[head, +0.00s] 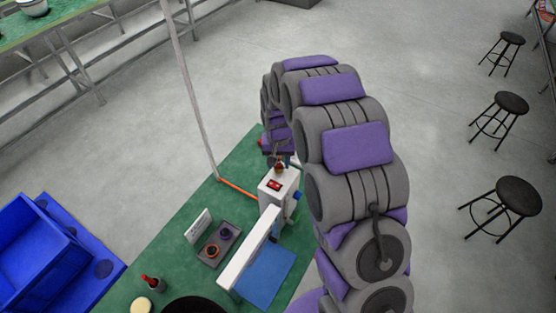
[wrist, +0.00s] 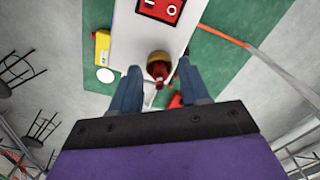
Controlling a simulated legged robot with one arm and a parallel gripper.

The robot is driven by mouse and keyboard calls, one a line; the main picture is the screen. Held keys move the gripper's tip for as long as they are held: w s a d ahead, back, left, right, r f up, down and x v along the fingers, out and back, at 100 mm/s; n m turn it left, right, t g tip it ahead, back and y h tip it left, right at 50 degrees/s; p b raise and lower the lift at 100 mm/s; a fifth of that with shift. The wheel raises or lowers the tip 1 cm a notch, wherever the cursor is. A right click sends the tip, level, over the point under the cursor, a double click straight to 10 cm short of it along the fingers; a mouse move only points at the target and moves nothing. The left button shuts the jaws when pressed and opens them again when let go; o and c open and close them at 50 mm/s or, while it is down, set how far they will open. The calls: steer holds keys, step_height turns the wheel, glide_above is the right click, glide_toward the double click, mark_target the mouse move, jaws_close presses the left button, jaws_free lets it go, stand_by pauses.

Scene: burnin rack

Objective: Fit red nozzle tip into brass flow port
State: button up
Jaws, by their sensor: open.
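The brass flow port (wrist: 157,56) shows in the wrist view at the edge of a white machine (wrist: 133,35) with a red switch. The red nozzle tip (wrist: 160,73) lines up with the port and appears to meet it; how deep it sits is hidden. My gripper (wrist: 157,73) is open, with one blue-grey finger on each side of the red tip. Gaps show between the fingers and the tip. In the head view, the brass port (head: 280,166) stands on the machine's top, just below my gripper, which is mostly hidden by my arm.
A grey tray (head: 234,233) with two round parts, a white card (head: 197,226) and a red-topped item (head: 150,283) are on the green table (head: 165,250). A blue bin (head: 35,250) is left. Black stools (head: 508,103) stand far right on open floor.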

step_height(320, 180, up, 17)
steer(key=shift+r, duration=0.15)
stand_by(0.5)
steer(key=s+d+f+b, duration=0.2)
steer(key=s+d+b, duration=0.1)
steer(key=s, duration=0.9)
steer(key=s+d+f+g+b, duration=0.1)
steer(key=s+d+f+b, duration=0.2)
steer(key=s, duration=1)
steer(key=s+d+f+b, duration=0.3)
steer(key=s+d+b, duration=0.1)
steer(key=s, duration=0.9)
steer(key=shift+d+f+n+g, duration=0.25)
steer(key=shift+d+n+g, duration=0.15)
steer(key=shift+d, duration=0.15)
steer(key=shift+w, duration=0.1)
steer(key=shift+c, duration=0.2)
